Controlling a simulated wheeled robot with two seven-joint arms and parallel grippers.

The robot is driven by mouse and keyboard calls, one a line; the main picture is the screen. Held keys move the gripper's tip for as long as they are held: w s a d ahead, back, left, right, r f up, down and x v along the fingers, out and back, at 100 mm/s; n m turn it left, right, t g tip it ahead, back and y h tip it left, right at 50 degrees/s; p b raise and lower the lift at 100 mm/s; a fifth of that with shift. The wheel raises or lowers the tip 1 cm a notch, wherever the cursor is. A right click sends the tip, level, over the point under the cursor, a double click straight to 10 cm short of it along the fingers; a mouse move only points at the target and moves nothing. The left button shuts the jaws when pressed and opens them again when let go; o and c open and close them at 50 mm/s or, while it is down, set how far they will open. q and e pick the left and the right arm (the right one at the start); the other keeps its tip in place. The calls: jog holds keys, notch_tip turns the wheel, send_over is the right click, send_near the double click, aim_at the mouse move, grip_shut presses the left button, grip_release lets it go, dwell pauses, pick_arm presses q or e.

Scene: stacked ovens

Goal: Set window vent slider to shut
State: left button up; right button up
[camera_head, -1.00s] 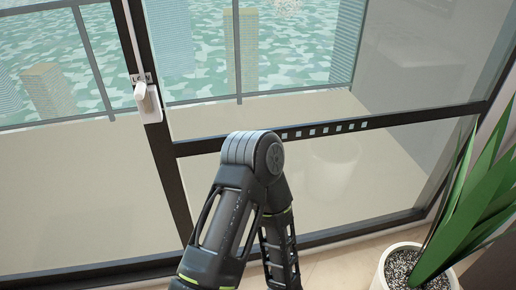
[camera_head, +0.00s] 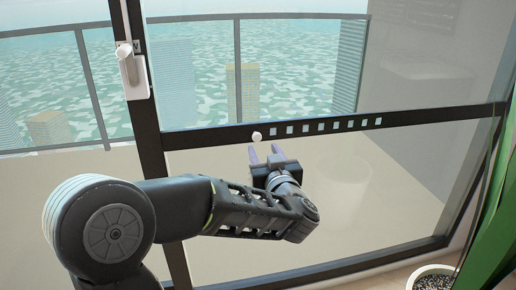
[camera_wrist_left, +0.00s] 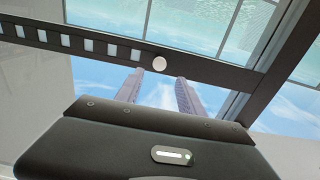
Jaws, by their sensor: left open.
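The vent slider is a dark strip with a row of light square openings (camera_head: 320,127) set in the window's horizontal bar. Its small round white knob (camera_head: 257,136) sits at the left end of the row. In the left wrist view the knob (camera_wrist_left: 159,64) shows just beyond the fingertips, with openings to its left. My left gripper (camera_head: 265,150) is open and empty, its two fingers pointing up at the bar just below the knob. The fingers (camera_wrist_left: 157,73) look apart from the knob, though the exact gap is unclear. My right gripper is out of view.
A white window handle (camera_head: 131,72) is on the dark vertical frame (camera_head: 150,130) at the left. A potted plant (camera_head: 432,279) stands at the lower right. Glass panes lie above and below the bar.

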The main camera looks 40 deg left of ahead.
aim_at(258, 137)
pick_arm(q)
jog(key=shift+b+x, duration=0.7)
jog(key=shift+x, duration=3.25)
jog(key=shift+w, duration=0.1)
jog(key=shift+d, duration=0.1)
grip_shut()
